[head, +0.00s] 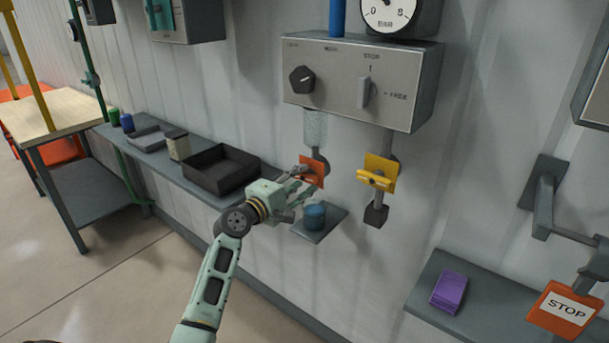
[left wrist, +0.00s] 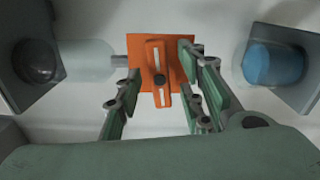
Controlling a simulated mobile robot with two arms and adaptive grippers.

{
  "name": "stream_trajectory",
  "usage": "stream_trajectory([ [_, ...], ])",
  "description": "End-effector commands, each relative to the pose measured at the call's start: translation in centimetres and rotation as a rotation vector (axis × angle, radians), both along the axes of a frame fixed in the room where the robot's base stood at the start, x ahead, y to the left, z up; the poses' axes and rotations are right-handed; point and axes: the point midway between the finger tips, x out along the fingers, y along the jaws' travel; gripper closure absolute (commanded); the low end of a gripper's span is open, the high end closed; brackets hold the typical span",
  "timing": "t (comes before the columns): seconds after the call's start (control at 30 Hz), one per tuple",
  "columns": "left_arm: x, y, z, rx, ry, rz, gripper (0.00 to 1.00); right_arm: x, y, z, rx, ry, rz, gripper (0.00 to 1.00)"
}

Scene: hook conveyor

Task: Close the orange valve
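The orange valve (head: 314,171) is a square plate with a bar handle on a pipe, under the grey control box on the wall. In the left wrist view the orange valve (left wrist: 146,52) fills the upper middle, with its orange handle bar (left wrist: 160,75) across its face. My left gripper (head: 304,187) is at the valve in the head view. In the left wrist view its fingers (left wrist: 158,92) are spread, one on each side of the handle bar, with gaps showing. Whether the fingertips touch the plate I cannot tell. My right gripper is not in view.
A yellow valve (head: 378,174) hangs just right of the orange one. A black tray (head: 221,169) is on the left shelf. A STOP sign (head: 563,309) and purple block (head: 449,291) are at right.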

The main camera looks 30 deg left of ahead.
Motion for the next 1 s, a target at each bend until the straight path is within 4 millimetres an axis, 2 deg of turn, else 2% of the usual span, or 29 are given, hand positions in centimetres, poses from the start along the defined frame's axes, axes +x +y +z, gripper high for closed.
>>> stream_trajectory([
  [0.2, 1.8, -0.1, 0.0, -0.001, 0.0, 0.001, 0.64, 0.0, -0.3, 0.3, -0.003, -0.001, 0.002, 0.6],
  [0.5, 2.0, -0.1, -0.1, 0.001, 0.0, 0.001, 0.64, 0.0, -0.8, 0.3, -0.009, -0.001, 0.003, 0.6],
  [0.9, 2.0, -0.1, -0.1, 0.001, 0.001, 0.001, 0.98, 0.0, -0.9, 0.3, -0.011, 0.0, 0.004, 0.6],
  [1.0, 2.0, -0.1, -0.1, 0.001, 0.001, 0.001, 1.0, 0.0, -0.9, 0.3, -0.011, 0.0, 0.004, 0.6],
])
